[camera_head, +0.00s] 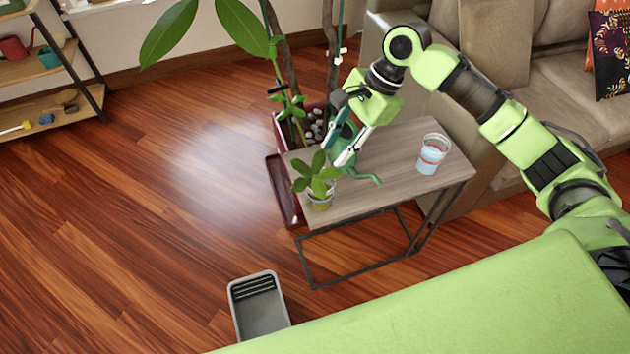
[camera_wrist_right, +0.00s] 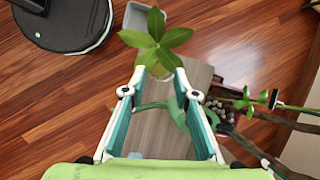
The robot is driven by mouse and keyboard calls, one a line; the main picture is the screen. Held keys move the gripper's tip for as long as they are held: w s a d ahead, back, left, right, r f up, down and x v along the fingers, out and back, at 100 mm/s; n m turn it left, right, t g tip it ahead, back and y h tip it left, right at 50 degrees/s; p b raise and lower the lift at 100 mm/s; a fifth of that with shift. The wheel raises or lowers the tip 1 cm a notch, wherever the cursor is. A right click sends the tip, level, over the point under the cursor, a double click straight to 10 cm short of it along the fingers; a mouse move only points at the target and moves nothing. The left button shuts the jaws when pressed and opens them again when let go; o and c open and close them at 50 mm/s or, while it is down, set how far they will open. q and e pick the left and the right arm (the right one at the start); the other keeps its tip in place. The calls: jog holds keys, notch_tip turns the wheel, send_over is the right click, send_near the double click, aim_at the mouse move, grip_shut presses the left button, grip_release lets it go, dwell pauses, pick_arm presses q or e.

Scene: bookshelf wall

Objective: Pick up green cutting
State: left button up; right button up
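The green cutting (camera_head: 316,178) is a small leafy sprig standing in a small clear container (camera_head: 319,201) at the left front corner of the side table (camera_head: 395,160). In the right wrist view the cutting (camera_wrist_right: 155,40) shows top-centre, just beyond my fingertips. My right gripper (camera_head: 346,148) is above the table, just up and right of the leaves. In the wrist view my right gripper (camera_wrist_right: 160,85) has its two fingers spread wide, with nothing between the tips. A green watering can (camera_head: 362,172) stands beside the cutting, partly hidden by the gripper. My left gripper is not in view.
A glass of water (camera_head: 432,154) stands at the table's right. A large potted plant (camera_head: 313,124) rises behind the table's left side. A grey tray (camera_head: 258,310) lies on the floor in front. A sofa (camera_head: 540,80) is at the right. The floor at left is clear.

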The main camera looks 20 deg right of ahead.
send_near(316, 189)
jog(key=a+f, duration=0.1)
jog(key=a, duration=0.1)
jog(key=x, duration=0.4)
jog(key=shift+f, duration=0.25)
jog(key=shift+w+a+f, duration=0.15)
jog(key=shift+a+f, duration=0.1)
jog(key=shift+f, duration=0.2)
grip_shut()
